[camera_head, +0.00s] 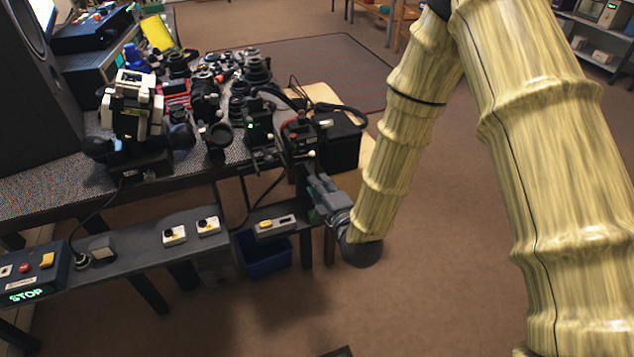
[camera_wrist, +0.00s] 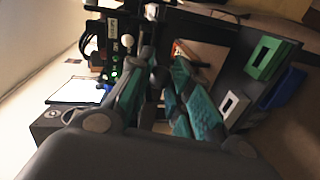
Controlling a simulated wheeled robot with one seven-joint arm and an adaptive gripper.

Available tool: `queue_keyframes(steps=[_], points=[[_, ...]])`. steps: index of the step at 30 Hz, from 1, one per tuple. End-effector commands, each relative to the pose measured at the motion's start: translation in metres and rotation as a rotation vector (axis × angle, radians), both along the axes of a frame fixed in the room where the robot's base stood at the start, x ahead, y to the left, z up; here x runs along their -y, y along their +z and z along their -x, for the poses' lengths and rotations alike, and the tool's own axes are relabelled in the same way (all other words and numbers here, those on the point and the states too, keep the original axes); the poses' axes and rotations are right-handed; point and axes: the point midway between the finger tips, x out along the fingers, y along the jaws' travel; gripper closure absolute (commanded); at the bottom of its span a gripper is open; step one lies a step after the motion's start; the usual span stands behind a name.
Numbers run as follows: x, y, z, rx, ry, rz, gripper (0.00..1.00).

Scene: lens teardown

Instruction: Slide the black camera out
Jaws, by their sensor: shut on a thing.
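My gripper (camera_head: 316,186) is at the right end of the cluttered bench, low beside a black device with red and white knobs (camera_head: 300,138). In the wrist view, my gripper (camera_wrist: 164,58) has its green-padded fingers shut on a small dark thing, mostly hidden between them. It may be the black camera, but its shape cannot be made out. Several black cameras and lenses stand close together on the bench, including a black lens (camera_head: 215,136). A black unit with a green light (camera_head: 258,128) stands left of my gripper; green lights also show in the wrist view (camera_wrist: 114,60).
A large black box (camera_head: 340,142) stands just behind my gripper. A lower shelf (camera_head: 135,258) holds small white-and-yellow devices (camera_head: 174,235) and a STOP box (camera_head: 36,277). A blue bin (camera_head: 264,257) sits below.

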Motion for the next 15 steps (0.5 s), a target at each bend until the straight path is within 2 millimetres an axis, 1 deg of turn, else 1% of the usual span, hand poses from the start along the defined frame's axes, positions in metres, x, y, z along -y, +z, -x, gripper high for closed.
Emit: queue_keyframes(steps=[1, 4, 5, 6, 8, 9, 15], points=[[0.0007, -0.0047, 0.0047, -0.013, 0.002, 0.003, 1.0], [0.0013, -0.005, 0.0049, -0.014, 0.001, 0.004, 1.0], [0.0016, -0.0051, 0.005, -0.014, 0.001, 0.004, 0.78], [0.0017, -0.0052, 0.005, -0.015, 0.0, 0.004, 0.71], [0.0015, -0.005, 0.0045, -0.014, 0.0, 0.004, 0.6], [0.0013, -0.0045, 0.0041, -0.013, 0.0, 0.003, 0.56], [0.0002, -0.0028, 0.0025, -0.008, 0.001, 0.002, 0.56]])
